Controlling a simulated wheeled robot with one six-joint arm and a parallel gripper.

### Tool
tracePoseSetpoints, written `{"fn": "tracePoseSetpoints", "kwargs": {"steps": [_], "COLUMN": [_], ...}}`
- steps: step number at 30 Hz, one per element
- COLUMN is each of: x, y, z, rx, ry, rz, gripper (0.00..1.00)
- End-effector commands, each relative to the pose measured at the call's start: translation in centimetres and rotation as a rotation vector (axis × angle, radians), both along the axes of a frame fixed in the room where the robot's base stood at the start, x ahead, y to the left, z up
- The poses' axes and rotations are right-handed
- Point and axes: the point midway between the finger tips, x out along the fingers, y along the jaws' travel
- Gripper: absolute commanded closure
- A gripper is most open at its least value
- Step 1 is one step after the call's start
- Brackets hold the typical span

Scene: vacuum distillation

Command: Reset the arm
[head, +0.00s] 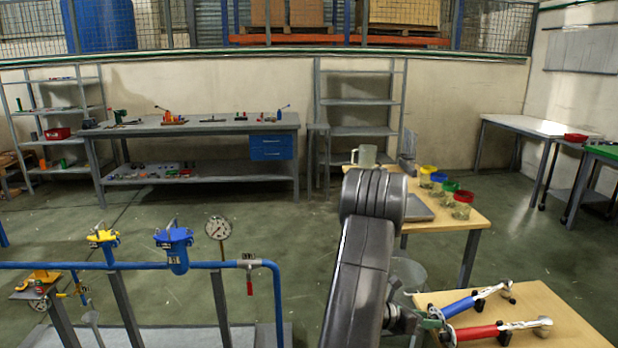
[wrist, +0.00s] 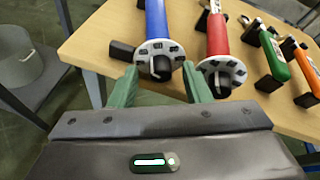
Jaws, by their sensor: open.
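My gripper (wrist: 160,70) is open, with its two green fingers pointing at the wooden table in the wrist view. The white flanged end of a blue-handled tool (wrist: 156,18) shows between and just beyond the fingertips; I cannot tell whether they touch it. A red-handled tool (wrist: 217,35) with a similar white flange lies to its right. In the head view my grey arm reaches down the middle, and the gripper (head: 432,323) is partly hidden at the left ends of the blue tool (head: 458,307) and red tool (head: 476,332).
The wooden table (head: 570,325) also holds green (wrist: 272,52) and orange (wrist: 301,58) handles, seen in the wrist view. A second wooden table (head: 470,222) behind carries coloured-rim jars. Blue piping (head: 120,266) with a gauge (head: 217,229) stands left. Floor in the middle is clear.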

Motion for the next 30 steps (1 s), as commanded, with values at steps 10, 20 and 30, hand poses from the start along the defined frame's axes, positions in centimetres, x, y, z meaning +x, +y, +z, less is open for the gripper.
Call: {"fn": "tracePoseSetpoints", "kwargs": {"steps": [10, 20, 30], "x": [-0.4, -0.6, -1.4], "y": [-0.2, -0.2, 1.8], "z": [0.0, 0.0, 1.0], "rx": [0.089, 0.167, 0.189], "ry": [-0.223, -0.416, -0.471], "rz": [0.013, 0.025, 0.032], "gripper": [0.56, 0.56, 0.56]}}
